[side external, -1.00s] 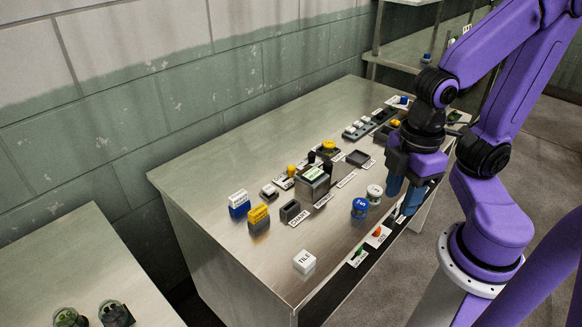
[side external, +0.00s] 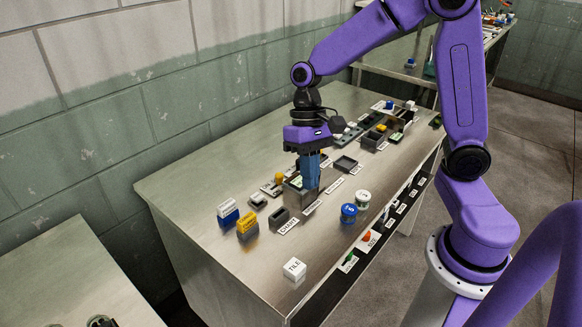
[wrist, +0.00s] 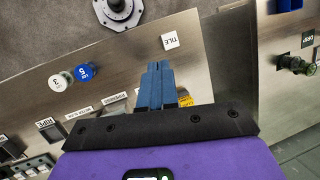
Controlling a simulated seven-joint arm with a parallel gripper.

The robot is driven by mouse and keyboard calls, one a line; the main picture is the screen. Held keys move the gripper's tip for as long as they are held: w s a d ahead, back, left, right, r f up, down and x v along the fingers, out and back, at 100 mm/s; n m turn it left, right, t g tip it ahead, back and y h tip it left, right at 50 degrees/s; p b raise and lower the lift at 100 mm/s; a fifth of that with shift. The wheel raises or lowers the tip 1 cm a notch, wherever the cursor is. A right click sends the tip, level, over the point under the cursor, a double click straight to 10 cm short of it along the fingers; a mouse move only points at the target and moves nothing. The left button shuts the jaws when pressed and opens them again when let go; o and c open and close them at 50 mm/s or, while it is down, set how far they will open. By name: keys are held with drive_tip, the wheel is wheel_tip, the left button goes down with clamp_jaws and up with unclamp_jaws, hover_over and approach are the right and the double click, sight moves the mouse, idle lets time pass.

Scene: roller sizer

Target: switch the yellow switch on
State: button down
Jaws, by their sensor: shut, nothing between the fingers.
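A small yellow knob (side external: 279,178), which looks like the yellow switch, stands on a plate left of the grey box (side external: 296,198) in the side view. It is too small to tell its setting. A second yellow piece, further back, is mostly hidden behind my gripper. My gripper (side external: 310,187) points down with its blue fingers together and empty, over or just beside the grey box and to the right of the yellow knob. I cannot tell whether it touches the box. In the wrist view the shut fingers (wrist: 154,68) show, but the yellow knob cannot be made out.
A blue-and-white block (side external: 228,213) and a yellow block (side external: 247,224) stand at the left. A TILE cube (side external: 294,268) and blue (side external: 348,213) and white (side external: 363,199) jars stand nearer the front. A red switch (side external: 366,237) is at the front edge. The table's near left is clear.

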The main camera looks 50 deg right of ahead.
drive_tip(key=w+d+f+m+y, duration=0.2)
drive_tip(key=w+d+f+m, duration=0.15)
drive_tip(key=w+m, duration=0.35)
drive_tip(key=m+t+y, duration=0.5)
drive_tip(key=m+t, duration=0.1)
drive_tip(key=m, duration=0.7)
approach(279, 177)
drive_tip(key=d+r, duration=0.2)
drive_tip(key=d, duration=0.3)
drive_tip(key=shift+d+f, duration=0.1)
drive_tip(key=shift+f, duration=0.15)
drive_tip(key=x, duration=1)
drive_tip(key=shift+s+f, duration=0.1)
drive_tip(key=shift+s, duration=0.1)
drive_tip(key=shift+a, duration=1.85)
